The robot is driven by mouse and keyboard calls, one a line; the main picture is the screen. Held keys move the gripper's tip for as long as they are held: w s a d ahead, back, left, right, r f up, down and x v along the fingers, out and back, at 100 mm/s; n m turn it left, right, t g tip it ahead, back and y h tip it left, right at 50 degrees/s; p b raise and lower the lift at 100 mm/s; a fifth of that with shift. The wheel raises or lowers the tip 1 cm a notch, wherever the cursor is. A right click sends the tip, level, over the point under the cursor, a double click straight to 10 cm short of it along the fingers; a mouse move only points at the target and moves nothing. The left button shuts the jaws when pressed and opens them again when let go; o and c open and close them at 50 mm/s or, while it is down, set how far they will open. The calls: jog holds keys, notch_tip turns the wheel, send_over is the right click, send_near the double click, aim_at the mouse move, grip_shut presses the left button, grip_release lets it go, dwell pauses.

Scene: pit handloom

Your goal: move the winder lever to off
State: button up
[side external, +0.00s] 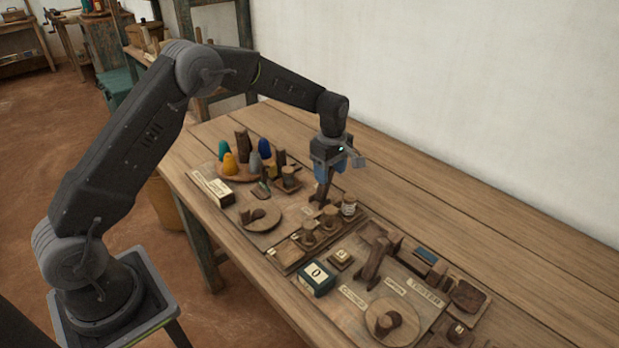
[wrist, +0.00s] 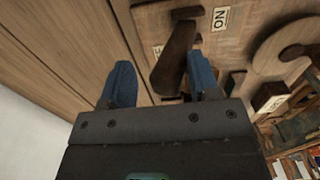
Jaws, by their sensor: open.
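A dark brown wooden lever (wrist: 172,60) stands on a wooden board in the wrist view, with an ON label (wrist: 220,18) beside its far end. A second pale label (wrist: 157,50) lies at its left, partly hidden, and I cannot read it fully. My gripper (wrist: 160,85) is open, its blue fingers on either side of the lever's near end. I cannot tell whether they touch it. In the side view my gripper (side external: 326,176) points down over the lever (side external: 322,195), which shows just below it.
A round wooden disc (side external: 260,217) and several round knobs (side external: 309,237) sit near the lever. Another upright lever (side external: 372,264) and a counter box reading 0 (side external: 316,276) stand in front. Coloured cones (side external: 229,163) stand behind at left. The table's right side (side external: 480,222) is bare.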

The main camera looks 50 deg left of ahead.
jog(key=shift+w+f, duration=0.2)
jog(key=shift+w, duration=0.05)
jog(key=shift+s, duration=0.15)
jog(key=shift+s, duration=0.3)
jog(key=shift+o, duration=0.8)
jog(key=shift+r, duration=0.2)
jog(key=shift+r, duration=3.15)
